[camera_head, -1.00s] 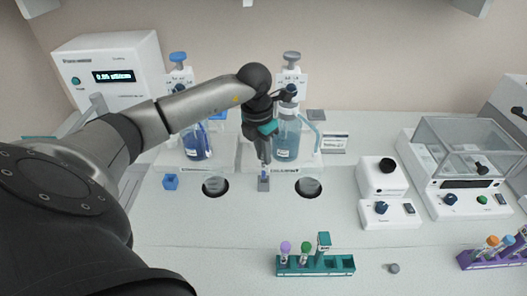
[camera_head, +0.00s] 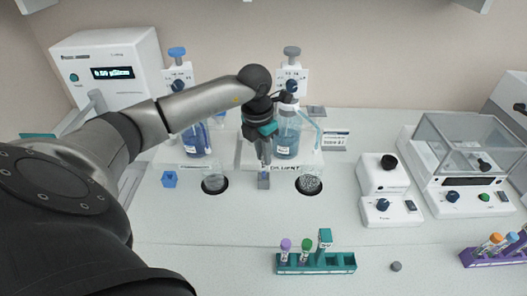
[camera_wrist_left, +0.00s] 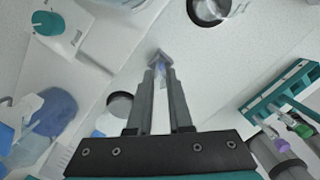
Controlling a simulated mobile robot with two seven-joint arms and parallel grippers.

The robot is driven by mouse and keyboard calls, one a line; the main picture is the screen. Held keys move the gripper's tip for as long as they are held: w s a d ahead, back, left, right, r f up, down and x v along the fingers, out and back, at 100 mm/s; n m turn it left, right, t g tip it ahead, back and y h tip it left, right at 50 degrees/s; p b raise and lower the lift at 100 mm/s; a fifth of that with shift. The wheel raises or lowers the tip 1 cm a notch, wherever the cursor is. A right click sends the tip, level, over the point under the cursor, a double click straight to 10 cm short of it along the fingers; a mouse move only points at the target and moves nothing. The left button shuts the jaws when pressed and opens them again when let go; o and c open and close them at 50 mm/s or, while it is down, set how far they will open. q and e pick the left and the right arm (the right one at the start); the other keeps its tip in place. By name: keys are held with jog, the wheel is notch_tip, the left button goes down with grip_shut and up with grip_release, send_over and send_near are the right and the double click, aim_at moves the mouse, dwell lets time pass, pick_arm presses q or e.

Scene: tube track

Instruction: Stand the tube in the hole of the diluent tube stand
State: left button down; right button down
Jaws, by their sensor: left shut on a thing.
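My left gripper (camera_head: 265,157) is shut on a slim clear tube with a bluish tint. In the left wrist view the tube (camera_wrist_left: 160,80) shows between the two fingers (camera_wrist_left: 160,98), its far end at the small grey diluent tube stand (camera_wrist_left: 160,57). In the head view the stand (camera_head: 264,181) is directly below the fingertips, in front of the DILUENT dispenser (camera_head: 287,138). The tube's end is at or in the stand's hole; I cannot tell how deep. My right gripper is not in view.
A similar blue stand (camera_head: 169,180) stands to the left. White devices (camera_head: 388,190) stand at right.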

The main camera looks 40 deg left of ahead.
pick_arm(q)
jog(key=shift+f, duration=0.2)
jog(key=shift+f+b, duration=0.45)
jog(key=shift+b, duration=0.05)
jog(key=c, duration=0.8)
grip_release()
jog(key=shift+o, duration=0.2)
notch_tip(320, 180, up, 15)
jog(key=s, duration=0.2)
jog(key=shift+p, duration=0.3)
jog(key=shift+a, duration=0.1)
